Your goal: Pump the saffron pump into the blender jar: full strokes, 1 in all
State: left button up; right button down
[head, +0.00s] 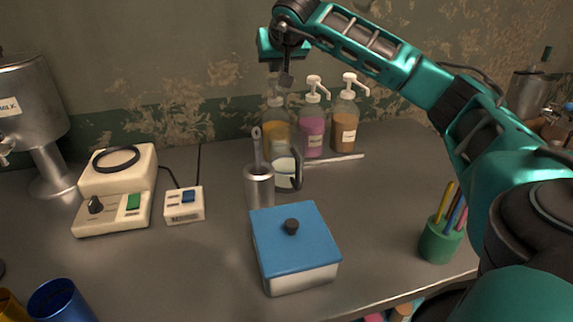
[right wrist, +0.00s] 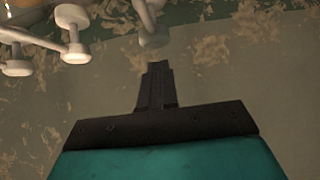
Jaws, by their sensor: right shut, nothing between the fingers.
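Three pump bottles stand in a row by the wall: a yellow-orange one (head: 275,127), likely the saffron, a pink one (head: 313,131) and a brown-orange one (head: 344,130). Their labels are too small to read. My right gripper (head: 287,80) is shut and empty, pointing down just above the yellow-orange bottle, hiding most of its pump head. In the right wrist view, the closed fingers (right wrist: 157,72) are near a white pump head (right wrist: 152,34); contact cannot be told. The clear jar with dark handle (head: 298,168), apparently the blender jar, stands in front of that bottle, whitish inside. My left gripper is out of view.
A grey cup with a utensil (head: 259,188) partly hides the jar. A blue-lidded box (head: 293,250) stands in front. The cream blender base (head: 115,190), a small switch box (head: 184,206) and a milk dispenser (head: 30,110) are left. A thin rod (head: 335,159) lies before the bottles.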

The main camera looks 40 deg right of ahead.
aim_at(275, 80)
jog(key=shift+f, duration=0.1)
jog(key=shift+f+b, duration=0.7)
jog(key=shift+f, duration=0.9)
jog(key=shift+r+p, duration=1.5)
